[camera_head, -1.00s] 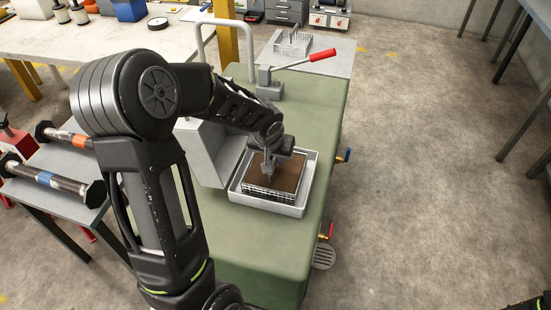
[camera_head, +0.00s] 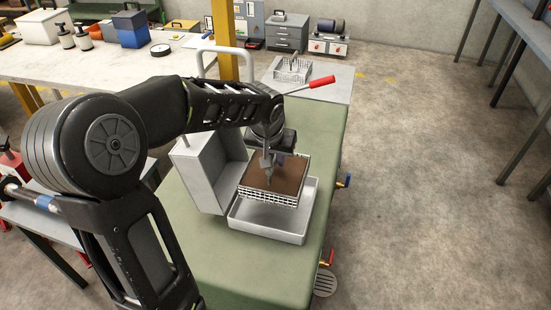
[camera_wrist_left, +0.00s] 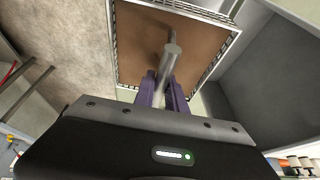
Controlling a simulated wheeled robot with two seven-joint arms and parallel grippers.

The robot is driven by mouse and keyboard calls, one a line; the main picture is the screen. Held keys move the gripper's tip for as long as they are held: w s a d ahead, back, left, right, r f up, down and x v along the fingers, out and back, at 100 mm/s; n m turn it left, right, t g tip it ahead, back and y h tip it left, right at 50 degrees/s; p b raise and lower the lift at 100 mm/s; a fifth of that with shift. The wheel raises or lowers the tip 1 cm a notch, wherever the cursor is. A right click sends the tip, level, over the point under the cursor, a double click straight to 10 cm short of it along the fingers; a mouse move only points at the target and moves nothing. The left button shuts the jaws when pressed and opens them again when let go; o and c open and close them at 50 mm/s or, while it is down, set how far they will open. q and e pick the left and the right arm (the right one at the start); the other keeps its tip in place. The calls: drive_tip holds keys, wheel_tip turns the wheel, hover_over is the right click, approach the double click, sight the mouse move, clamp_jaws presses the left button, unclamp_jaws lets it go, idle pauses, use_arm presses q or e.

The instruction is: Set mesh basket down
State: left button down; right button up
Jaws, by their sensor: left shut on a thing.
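The mesh basket (camera_head: 272,196) is a square wire basket with a flat brown surface inside. My left gripper (camera_head: 268,165) is shut on its upright central handle and holds it above the pale metal tray (camera_head: 265,228), with a gap beneath. In the left wrist view the gripper's purple fingers (camera_wrist_left: 163,92) grip the grey handle rod (camera_wrist_left: 170,55), and the basket's mesh rim (camera_wrist_left: 220,52) frames the brown surface. The tray sits on a green machine top. My right gripper is not in view.
A grey box-shaped hood (camera_head: 210,172) stands open just left of the tray. Another wire basket (camera_head: 293,70) sits on a grey surface at the back. The green top (camera_head: 260,280) is clear in front of the tray.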

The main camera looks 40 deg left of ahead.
use_arm(q)
drive_tip(key=w+d+m, duration=0.1)
drive_tip(key=d+m, duration=0.1)
drive_tip(key=d, duration=0.6)
drive_tip(key=w+d+m+h, duration=0.1)
drive_tip(key=w+d, duration=0.1)
drive_tip(key=d, duration=0.7)
drive_tip(key=shift+w+d+m, duration=0.2)
drive_tip(key=shift+w+m, duration=0.05)
drive_tip(key=shift+m, duration=0.15)
drive_tip(key=shift+d, duration=0.1)
